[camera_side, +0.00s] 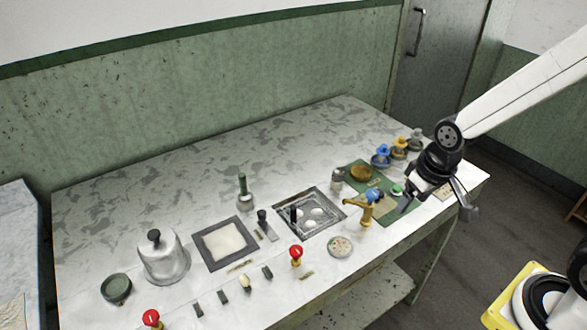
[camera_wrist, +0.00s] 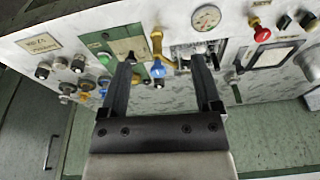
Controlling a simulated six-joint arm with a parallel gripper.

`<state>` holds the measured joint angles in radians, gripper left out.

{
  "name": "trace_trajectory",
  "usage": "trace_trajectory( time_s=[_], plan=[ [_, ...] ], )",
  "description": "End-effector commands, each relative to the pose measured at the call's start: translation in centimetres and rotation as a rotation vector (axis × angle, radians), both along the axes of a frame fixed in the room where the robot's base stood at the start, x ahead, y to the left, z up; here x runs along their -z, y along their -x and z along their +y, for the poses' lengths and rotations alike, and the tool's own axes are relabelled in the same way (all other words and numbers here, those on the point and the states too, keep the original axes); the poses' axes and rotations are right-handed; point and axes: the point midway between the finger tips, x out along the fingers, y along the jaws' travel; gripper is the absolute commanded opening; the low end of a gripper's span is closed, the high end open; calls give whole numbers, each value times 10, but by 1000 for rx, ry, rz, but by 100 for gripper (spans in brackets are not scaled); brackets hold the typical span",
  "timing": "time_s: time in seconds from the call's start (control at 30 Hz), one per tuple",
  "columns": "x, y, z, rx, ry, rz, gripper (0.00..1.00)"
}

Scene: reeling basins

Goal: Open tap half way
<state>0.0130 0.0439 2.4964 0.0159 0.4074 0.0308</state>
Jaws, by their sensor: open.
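The brass tap (camera_side: 366,212) stands upright on the grey worktop, beside the right edge of a sunken basin (camera_side: 336,204). Its blue handle (camera_side: 374,194) is on top. In the wrist view the tap (camera_wrist: 156,42) and its blue handle (camera_wrist: 158,69) appear between my finger lines. My gripper (camera_side: 438,206) is open and empty, to the right of the tap and apart from it in the side view. Its two fingers also show in the wrist view (camera_wrist: 160,68). How far the tap is turned cannot be told.
Several blue and yellow valves (camera_side: 381,156) stand at the back right by a green panel (camera_side: 358,170). A round gauge (camera_side: 340,246) lies in front of the tap.

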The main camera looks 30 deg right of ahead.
Motion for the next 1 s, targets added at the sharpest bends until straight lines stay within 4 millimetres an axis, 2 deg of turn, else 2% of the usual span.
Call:
trace_trajectory(
  time_s=[0.7,1.0],
  plan=[
    [1,-114,-34,530,-168,393,82],
    [4,-142,-46,681,-222,531,82]
  ],
)
